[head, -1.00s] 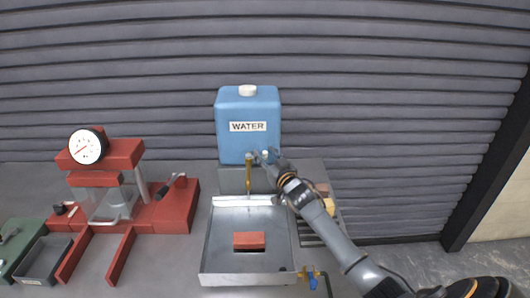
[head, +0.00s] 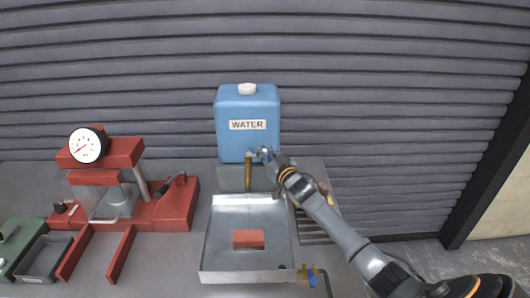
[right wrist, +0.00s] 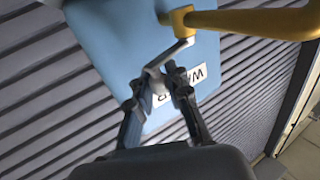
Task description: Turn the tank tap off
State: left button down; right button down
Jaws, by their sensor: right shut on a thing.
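The blue water tank (head: 247,105) with a WATER label stands at the back of the bench; it also shows in the right wrist view (right wrist: 100,35). Its tap has a brass spout (head: 248,172), hanging down above the metal tray; the spout shows large in the right wrist view (right wrist: 245,20). My right gripper (head: 264,153) is at the tap, at the tank's lower front. In the right wrist view its fingers (right wrist: 156,88) are shut on the grey tap lever (right wrist: 170,54). I cannot tell whether water runs. My left gripper is not in view.
The metal tray (head: 212,240) below the tap holds a red brick (head: 249,238). A red press with a gauge (head: 87,146) stands left. A blue-handled valve (head: 312,280) is at the tray's front right. A ribbed shutter (head: 400,120) closes the back.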

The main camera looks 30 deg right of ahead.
jog(key=n+y, duration=0.1)
jog(key=y, duration=0.1)
jog(key=w+n+y+b, duration=0.1)
jog(key=shift+d+r+y, duration=0.1)
jog(key=shift+d+y, duration=0.05)
jog(key=shift+y, duration=0.25)
jog(key=shift+w, duration=0.1)
dwell(0.8)
jog(key=c, duration=1.3)
grip_release()
jog(key=shift+s, duration=0.25)
jog(key=s+d, duration=0.1)
jog(key=s, duration=1)
jog(key=shift+s+d, duration=0.2)
jog(key=shift+s, duration=0.05)
